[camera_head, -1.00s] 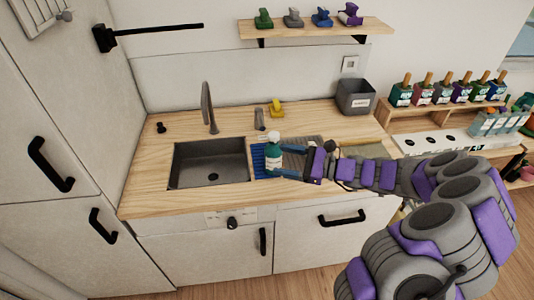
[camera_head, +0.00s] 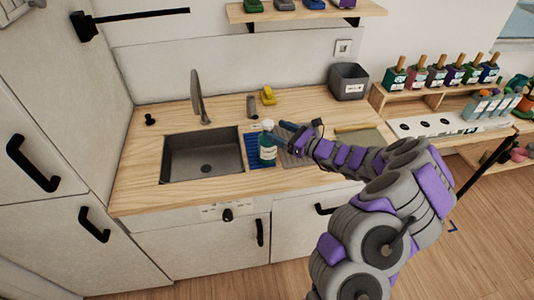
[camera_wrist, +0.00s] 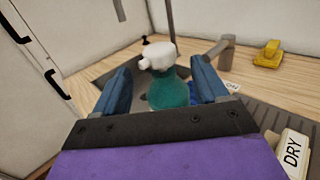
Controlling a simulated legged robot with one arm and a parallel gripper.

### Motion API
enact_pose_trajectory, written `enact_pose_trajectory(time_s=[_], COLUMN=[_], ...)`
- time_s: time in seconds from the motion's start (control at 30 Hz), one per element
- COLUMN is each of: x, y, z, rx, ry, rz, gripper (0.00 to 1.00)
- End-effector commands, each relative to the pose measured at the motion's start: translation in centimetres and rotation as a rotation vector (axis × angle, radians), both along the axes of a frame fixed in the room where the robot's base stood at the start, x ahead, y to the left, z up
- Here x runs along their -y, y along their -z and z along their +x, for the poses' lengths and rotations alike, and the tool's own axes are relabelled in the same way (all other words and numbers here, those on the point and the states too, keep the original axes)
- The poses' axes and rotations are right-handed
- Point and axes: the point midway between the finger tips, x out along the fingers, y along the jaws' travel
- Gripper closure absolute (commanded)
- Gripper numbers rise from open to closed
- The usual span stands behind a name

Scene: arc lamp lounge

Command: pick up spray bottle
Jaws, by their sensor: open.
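The spray bottle (camera_head: 267,148) has a teal body, a pale label and a white spray head. It stands upright on the blue mat (camera_head: 251,142) just right of the sink. My gripper (camera_head: 281,137) is at the bottle from the right, with its blue fingers close to it. In the wrist view the spray bottle (camera_wrist: 168,88) stands between the two spread fingers of my gripper (camera_wrist: 160,92). The gripper is open, and a gap shows on both sides of the bottle. The bottle's lower part is hidden behind the gripper's dark front plate.
The sink (camera_head: 203,154) and its faucet (camera_head: 199,98) lie left of the bottle. Behind are a grey item (camera_head: 252,106) and a yellow item (camera_head: 268,96). A grey bin (camera_head: 349,81) stands at the back right. The counter's front left strip is clear.

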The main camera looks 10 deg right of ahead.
Motion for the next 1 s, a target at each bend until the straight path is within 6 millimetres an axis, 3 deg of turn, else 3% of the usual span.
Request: enact_pose_trajectory(time_s=[0.63,0.93,1.0], x=[-4.8,-5.0,-4.9], y=[-0.9,-1.1,-1.1], z=[4.7,5.0,5.1], rx=[0.001,0.001,0.001], ry=[-0.003,0.0,0.0], rz=[-0.001,0.001,0.001], gripper=[0.27,0.27,0.33])
